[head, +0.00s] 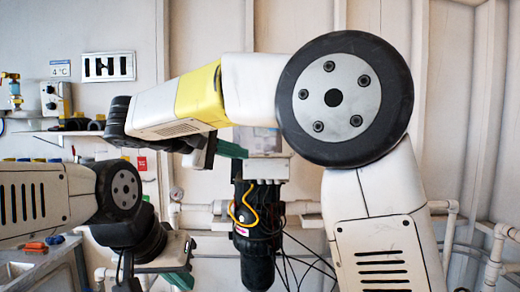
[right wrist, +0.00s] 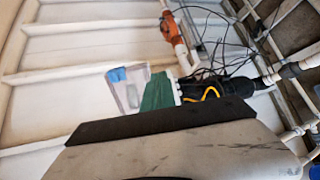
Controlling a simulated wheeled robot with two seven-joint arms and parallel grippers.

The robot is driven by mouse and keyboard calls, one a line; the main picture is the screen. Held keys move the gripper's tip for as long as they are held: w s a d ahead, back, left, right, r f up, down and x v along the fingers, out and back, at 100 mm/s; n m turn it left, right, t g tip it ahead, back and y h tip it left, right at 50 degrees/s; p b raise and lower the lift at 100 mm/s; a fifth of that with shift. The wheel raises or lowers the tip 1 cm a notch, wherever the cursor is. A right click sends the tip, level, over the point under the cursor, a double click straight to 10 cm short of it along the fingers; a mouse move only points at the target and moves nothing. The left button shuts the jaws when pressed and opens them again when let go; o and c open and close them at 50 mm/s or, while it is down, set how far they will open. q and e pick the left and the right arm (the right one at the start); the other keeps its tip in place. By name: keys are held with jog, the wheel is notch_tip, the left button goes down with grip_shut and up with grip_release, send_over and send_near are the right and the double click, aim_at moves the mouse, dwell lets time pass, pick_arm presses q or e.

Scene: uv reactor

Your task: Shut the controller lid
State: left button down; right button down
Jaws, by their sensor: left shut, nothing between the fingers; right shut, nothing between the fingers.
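The controller is a pale box (head: 264,168) on top of the black reactor body (head: 258,215), in the middle of the head view. A greyish panel (head: 258,139), which looks like its raised lid, stands above it, partly hidden by my right arm. My right gripper (head: 232,150) has green fingertips, shut and empty, just left of the panel. In the right wrist view the green fingers (right wrist: 158,92) overlap a pale panel with a blue patch (right wrist: 128,88); I cannot tell if they touch. My left gripper (head: 180,279) is shut and empty, low at the left, away from the controller.
White pipes (head: 195,216) run along the wall behind the reactor, and dark cables (head: 300,250) hang at its right. A bench (head: 40,262) with orange and blue items is at the lower left. A shelf (head: 60,134) with fittings is above it.

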jog(key=s+a+r+t, duration=0.1)
jog(key=a+r, duration=0.1)
jog(key=a, duration=0.2)
jog(key=h, duration=0.1)
send_near(270, 149)
jog(key=x, duration=0.6)
jog(key=shift+w+f, duration=0.1)
jog(key=shift+w, duration=0.4)
jog(key=shift+d, duration=0.1)
jog(key=shift+w+d+n+t+y, duration=0.2)
jog(key=shift+d+t+y, duration=0.1)
jog(key=shift+d, duration=0.15)
jog(key=shift+w+d+n+t+y, duration=0.2)
jog(key=shift+d+t+y, duration=0.1)
jog(key=shift+d, duration=0.1)
jog(key=w+d+f+n+t+y, duration=0.2)
jog(key=w+d+y, duration=0.2)
jog(key=w+d, duration=0.4)
jog(key=shift+w+d+f+n, duration=0.25)
jog(key=shift+w+d+n, duration=0.15)
jog(key=shift+w, duration=0.4)
jog(key=shift+d+r, duration=0.1)
